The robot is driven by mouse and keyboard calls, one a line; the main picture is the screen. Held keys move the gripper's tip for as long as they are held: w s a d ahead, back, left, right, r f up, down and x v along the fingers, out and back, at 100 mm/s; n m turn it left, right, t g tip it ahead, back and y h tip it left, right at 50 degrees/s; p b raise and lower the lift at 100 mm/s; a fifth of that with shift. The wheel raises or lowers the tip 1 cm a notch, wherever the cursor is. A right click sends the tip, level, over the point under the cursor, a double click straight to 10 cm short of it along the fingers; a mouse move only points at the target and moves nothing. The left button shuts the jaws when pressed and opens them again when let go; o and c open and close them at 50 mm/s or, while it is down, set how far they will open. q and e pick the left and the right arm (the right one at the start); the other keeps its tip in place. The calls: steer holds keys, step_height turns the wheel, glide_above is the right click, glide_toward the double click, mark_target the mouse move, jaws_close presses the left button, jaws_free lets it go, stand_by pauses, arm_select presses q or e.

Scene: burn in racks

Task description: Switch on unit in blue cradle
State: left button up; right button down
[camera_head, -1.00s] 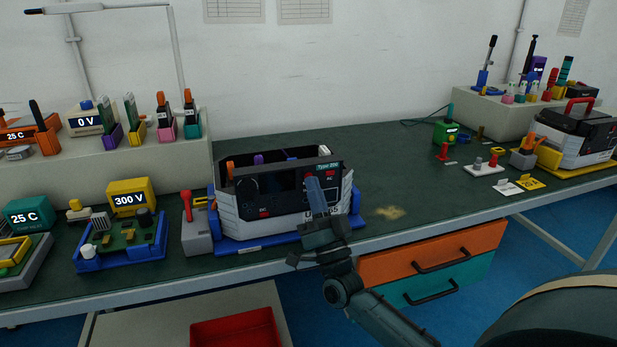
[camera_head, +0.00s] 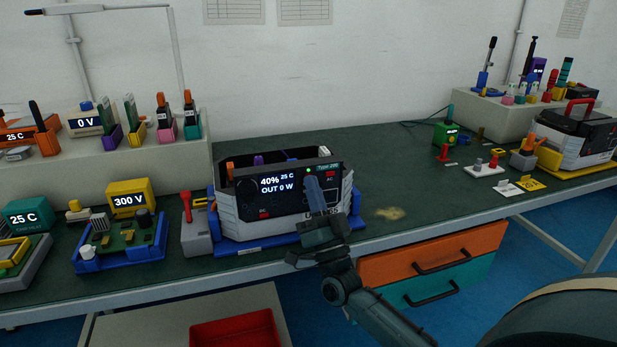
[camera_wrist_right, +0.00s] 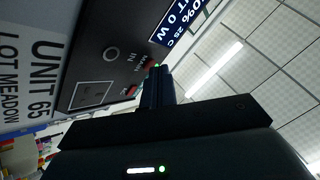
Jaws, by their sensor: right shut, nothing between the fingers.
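The unit (camera_head: 252,208), grey-white with a dark front panel, sits in the blue cradle (camera_head: 262,244) on the bench. Its display (camera_head: 276,184) is lit and reads 40%, 25 C, OUT 0 W, with a green light near the panel's top. My right gripper (camera_head: 314,186) is shut and empty, its fingertips at the right part of the front panel. In the right wrist view the shut fingers (camera_wrist_right: 157,84) reach the panel beside the green light; whether they touch is unclear. The side label reads UNIT 65 (camera_wrist_right: 42,80). My left gripper is not in view.
A grey box with a red lever (camera_head: 196,228) stands left of the unit. A blue tray with a green board (camera_head: 122,242) lies further left. Another unit with a red handle (camera_head: 580,135) stands at the far right. The bench right of the cradle is mostly clear.

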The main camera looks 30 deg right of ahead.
steer(key=shift+s+a, duration=0.1)
steer(key=shift+s, duration=0.45)
steer(key=s+a+p, duration=0.1)
steer(key=s+p, duration=0.2)
steer(key=s, duration=0.3)
steer(key=shift+a, duration=0.2)
stand_by(0.5)
steer(key=s+a+p, duration=0.2)
steer(key=s+p, duration=0.1)
steer(key=s, duration=0.4)
steer(key=shift+s, duration=0.35)
